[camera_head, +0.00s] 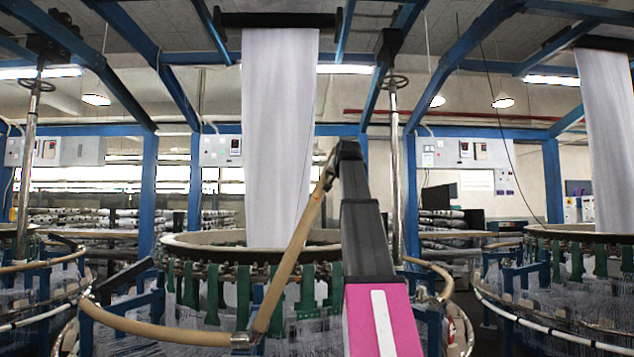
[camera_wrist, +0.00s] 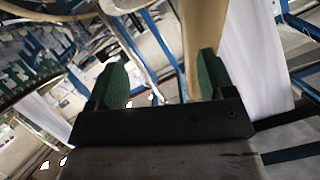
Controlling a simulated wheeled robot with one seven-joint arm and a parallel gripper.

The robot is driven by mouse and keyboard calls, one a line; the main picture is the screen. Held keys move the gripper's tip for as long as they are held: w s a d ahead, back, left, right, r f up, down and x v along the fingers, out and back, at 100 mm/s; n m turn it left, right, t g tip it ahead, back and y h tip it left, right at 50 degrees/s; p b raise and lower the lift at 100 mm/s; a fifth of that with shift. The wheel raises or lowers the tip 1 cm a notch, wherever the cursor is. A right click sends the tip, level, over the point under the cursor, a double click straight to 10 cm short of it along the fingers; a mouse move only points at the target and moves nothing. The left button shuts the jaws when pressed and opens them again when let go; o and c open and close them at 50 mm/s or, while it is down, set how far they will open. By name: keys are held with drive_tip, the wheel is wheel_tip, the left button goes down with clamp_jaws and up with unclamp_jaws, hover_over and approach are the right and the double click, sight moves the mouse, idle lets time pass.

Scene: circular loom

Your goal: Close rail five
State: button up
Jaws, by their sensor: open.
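A tan rail (camera_head: 290,255) stands swung up and tilted at the front of the middle circular loom (camera_head: 185,246). Its lower end meets a lowered curved tan rail (camera_head: 160,328), and its upper end leans to the right. No number shows on it. My gripper (camera_head: 340,158) is at the rail's upper end; its fingers are hard to make out there. In the wrist view my gripper (camera_wrist: 162,84) is open, with two green fingertips apart. The tan rail (camera_wrist: 192,35) shows beyond the fingers, close to the right one. I cannot tell whether they touch.
A white fabric sheet (camera_head: 280,130) hangs into the middle loom just behind the raised rail. Green straps (camera_head: 243,290) line the loom's rim. Another loom (camera_head: 575,232) stands at the right, with its own fabric (camera_head: 608,130). A steel post with a handwheel (camera_head: 395,170) stands right of my arm.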

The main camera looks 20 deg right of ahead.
drive_tip(key=a+r+y, duration=0.1)
drive_tip(key=a+r, duration=0.2)
drive_tip(key=r, duration=0.1)
drive_tip(key=shift+n+t, duration=0.4)
drive_tip(key=x, duration=1)
drive_tip(key=shift+f, duration=0.1)
